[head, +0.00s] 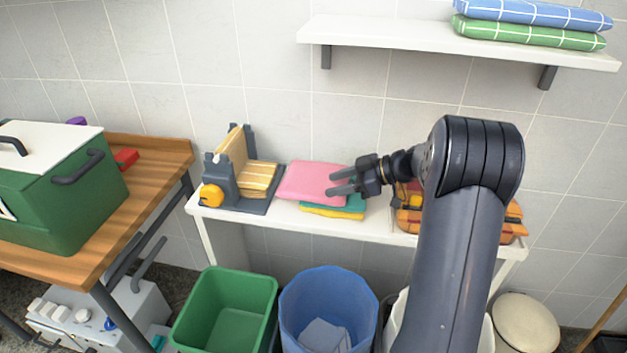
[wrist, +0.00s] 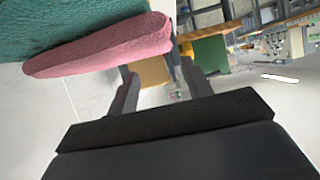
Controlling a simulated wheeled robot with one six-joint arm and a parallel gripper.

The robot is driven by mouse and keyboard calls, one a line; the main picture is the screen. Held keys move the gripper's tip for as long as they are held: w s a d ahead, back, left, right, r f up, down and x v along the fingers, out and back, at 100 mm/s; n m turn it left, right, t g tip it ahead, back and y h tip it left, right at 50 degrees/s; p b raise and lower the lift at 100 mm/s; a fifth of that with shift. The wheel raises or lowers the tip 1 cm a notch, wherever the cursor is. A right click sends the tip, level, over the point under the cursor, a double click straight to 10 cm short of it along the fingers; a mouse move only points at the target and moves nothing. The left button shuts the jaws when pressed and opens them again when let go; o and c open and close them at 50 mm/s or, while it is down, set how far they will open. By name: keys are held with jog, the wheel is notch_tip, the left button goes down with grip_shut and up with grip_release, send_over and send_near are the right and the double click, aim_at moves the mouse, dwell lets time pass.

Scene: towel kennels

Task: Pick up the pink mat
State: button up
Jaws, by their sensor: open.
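The pink mat (head: 308,182) lies folded on the white shelf table (head: 375,221). It rests on top of a folded teal cloth and a yellow cloth (head: 333,212), which stick out below it. My gripper (head: 338,183) is open at the pink mat's right end in the head view. In the wrist view the pink mat (wrist: 100,46) crosses the upper left, beyond the fingertips of my gripper (wrist: 160,85), with the teal cloth (wrist: 60,22) beside it.
An orange plaid bundle (head: 408,216) sits right, partly behind my arm. Green (head: 226,305) and blue (head: 328,290) bins stand below the table's front edge. A wall shelf (head: 400,36) hangs above.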

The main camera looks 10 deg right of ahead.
aim_at(312, 192)
jog(key=shift+f+p+x, duration=0.15)
jog(key=shift+p+x, duration=0.25)
jog(key=shift+x, duration=1.2)
jog(key=shift+f+p+x, duration=0.15)
jog(key=shift+p+x, duration=0.25)
jog(key=shift+x, duration=1.15)
jog(key=shift+s+d, duration=0.1)
jog(key=shift+c, duration=0.3)
jog(key=c, duration=0.8)
jog(key=shift+r, duration=0.1)
